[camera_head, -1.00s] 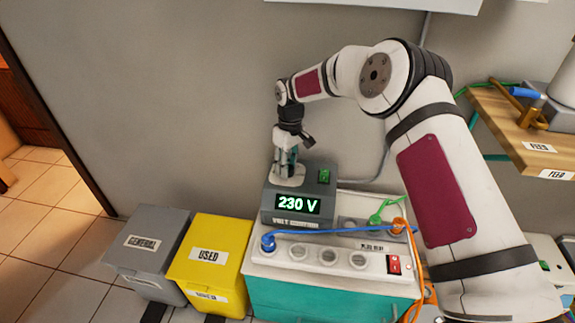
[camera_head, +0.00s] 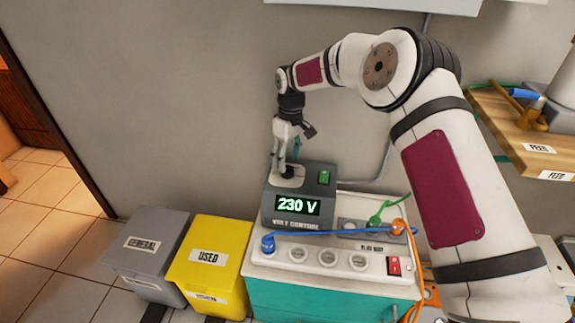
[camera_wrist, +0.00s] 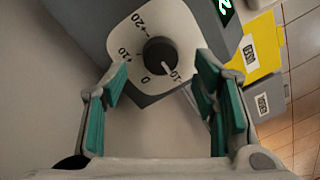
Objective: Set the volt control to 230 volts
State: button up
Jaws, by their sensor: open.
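The volt control (camera_head: 297,222) is a grey box on the white-topped unit, and its lit display (camera_head: 298,205) reads 230 V. Its black knob (camera_wrist: 160,54) sits on a white dial plate (camera_wrist: 190,20) marked with 0, 10 and 20 labels; the knob's white pointer line aims toward a "10" mark at the lower right in the wrist view. My gripper (camera_wrist: 163,105) is open, its teal-padded fingers apart on either side below the knob, with nothing between them. In the head view my gripper (camera_head: 284,165) is just above the dial.
A green switch (camera_head: 324,178) is on the box top. A blue cable (camera_head: 325,232), several sockets and a red switch (camera_head: 393,265) are on the unit's front. Yellow USED (camera_head: 208,257) and grey GENERAL (camera_head: 143,245) bins stand left. A wooden shelf (camera_head: 540,150) is at right.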

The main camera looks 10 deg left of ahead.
aim_at(289, 167)
notch_tip(289, 167, up, 8)
jog(key=shift+w+d+r, duration=0.15)
jog(key=shift+w+r, duration=0.05)
jog(key=shift+r, duration=0.05)
